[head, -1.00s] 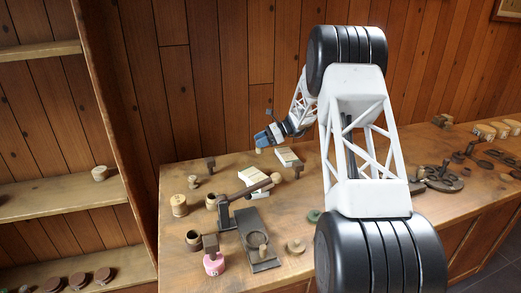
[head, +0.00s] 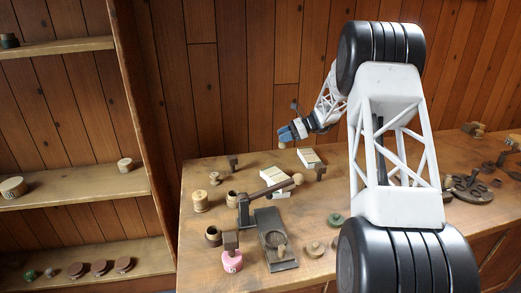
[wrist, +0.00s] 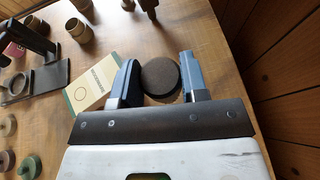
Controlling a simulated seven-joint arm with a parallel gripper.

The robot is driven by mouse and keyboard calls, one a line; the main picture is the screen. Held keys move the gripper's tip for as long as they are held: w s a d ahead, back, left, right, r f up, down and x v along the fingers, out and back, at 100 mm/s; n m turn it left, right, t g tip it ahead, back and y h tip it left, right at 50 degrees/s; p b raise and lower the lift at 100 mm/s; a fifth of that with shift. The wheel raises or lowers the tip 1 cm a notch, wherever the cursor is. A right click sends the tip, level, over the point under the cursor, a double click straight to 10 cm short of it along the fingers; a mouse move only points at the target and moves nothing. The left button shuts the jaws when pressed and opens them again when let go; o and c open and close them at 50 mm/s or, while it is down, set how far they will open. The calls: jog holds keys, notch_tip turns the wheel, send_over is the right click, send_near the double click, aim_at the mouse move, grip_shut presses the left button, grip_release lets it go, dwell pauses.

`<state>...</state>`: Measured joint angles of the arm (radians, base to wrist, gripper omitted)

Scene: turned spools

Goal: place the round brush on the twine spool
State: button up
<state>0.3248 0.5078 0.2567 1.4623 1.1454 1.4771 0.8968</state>
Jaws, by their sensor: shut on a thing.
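My gripper (head: 287,135) is above the back of the workbench, fingers shut on the round brush. In the wrist view the brush shows as a dark round disc (wrist: 160,77) between the two blue fingers (wrist: 158,80). In the head view only a small tan part of it (head: 282,145) shows below the fingers. A tan, banded cylinder that looks like the twine spool (head: 200,201) stands upright at the bench's left side, apart from my gripper, to its left and nearer the camera. Nothing is seen on its top.
A smaller spool (head: 215,178), two hollow cups (head: 232,199) (head: 214,237) and a pink-based block (head: 231,261) stand near it. Pale boxes (head: 309,157) lie behind. Shelves (head: 60,195) stand left.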

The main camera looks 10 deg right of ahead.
jog(key=shift+s+a, duration=0.1)
jog(key=shift+a, duration=0.05)
jog(key=s+a+r, duration=0.3)
jog(key=s+a, duration=1)
jog(key=a, duration=0.4)
jog(key=s+a, duration=0.7)
jog(key=s, duration=0.4)
jog(key=s+a+f, duration=0.1)
jog(key=s+a, duration=0.6)
jog(key=s, duration=0.4)
jog(key=shift+s+a, duration=0.15)
jog(key=shift+f, duration=0.15)
send_over(201, 195)
jog(key=shift+a+f, duration=0.1)
jog(key=shift+f, duration=0.6)
jog(key=shift+f, duration=1.8)
jog(key=shift+f, duration=0.15)
